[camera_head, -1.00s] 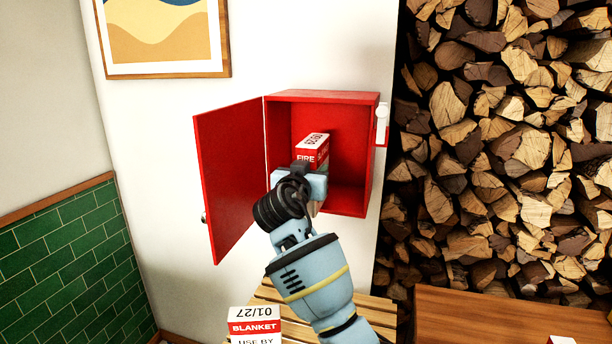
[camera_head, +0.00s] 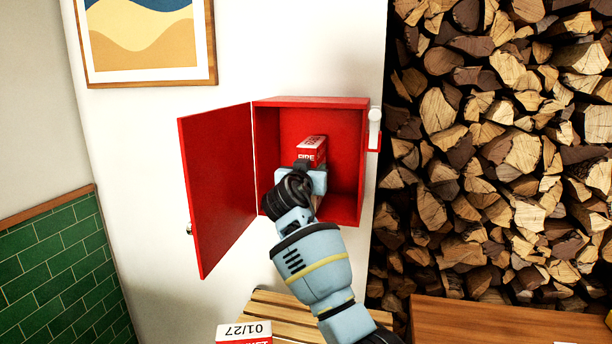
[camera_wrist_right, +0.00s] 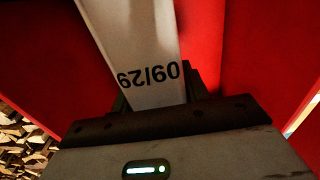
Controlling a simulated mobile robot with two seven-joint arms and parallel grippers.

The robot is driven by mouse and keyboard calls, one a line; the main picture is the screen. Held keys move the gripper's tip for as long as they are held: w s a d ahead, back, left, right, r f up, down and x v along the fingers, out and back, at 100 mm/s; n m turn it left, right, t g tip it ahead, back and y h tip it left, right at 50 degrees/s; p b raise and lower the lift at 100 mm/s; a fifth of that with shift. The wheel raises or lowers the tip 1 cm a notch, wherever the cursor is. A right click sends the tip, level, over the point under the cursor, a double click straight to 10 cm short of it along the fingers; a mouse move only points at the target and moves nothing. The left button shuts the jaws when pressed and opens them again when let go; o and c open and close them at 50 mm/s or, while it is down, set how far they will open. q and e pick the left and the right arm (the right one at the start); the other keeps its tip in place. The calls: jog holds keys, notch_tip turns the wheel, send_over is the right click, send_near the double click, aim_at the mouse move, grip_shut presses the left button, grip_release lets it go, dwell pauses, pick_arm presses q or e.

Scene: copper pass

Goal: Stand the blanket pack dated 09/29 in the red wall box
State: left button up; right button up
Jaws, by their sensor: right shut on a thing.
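The red wall box (camera_head: 345,102) hangs on the white wall with its door (camera_head: 215,190) swung open to the left. My right gripper (camera_head: 309,172) is inside the box opening, shut on a red and white blanket pack (camera_head: 313,148). In the right wrist view the pack (camera_wrist_right: 135,40) reads 09/29, upside down, between the fingers (camera_wrist_right: 158,98). The pack stands roughly upright inside the box. My gripper hides its lower part, so I cannot tell whether it touches the box floor. My left gripper is out of view.
Another pack, marked 01/27 (camera_head: 244,331), is on the slatted wooden surface (camera_head: 290,308) below. A wooden top (camera_head: 500,322) lies at lower right, with stacked firewood (camera_head: 500,150) behind it. A white and red fitting (camera_head: 375,130) is beside the box's right side. The box's right interior has free room.

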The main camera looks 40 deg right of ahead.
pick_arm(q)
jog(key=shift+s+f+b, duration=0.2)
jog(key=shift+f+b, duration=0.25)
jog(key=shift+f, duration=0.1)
pick_arm(e)
jog(key=x, duration=0.2)
jog(key=shift+w+d, duration=0.2)
jog(key=shift+d, duration=0.05)
jog(key=o, duration=1.5)
jog(key=shift+f, duration=0.2)
jog(key=v, duration=0.6)
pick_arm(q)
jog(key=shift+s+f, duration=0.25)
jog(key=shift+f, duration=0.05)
pick_arm(e)
jog(key=shift+v, duration=0.9)
jog(key=shift+r, duration=0.1)
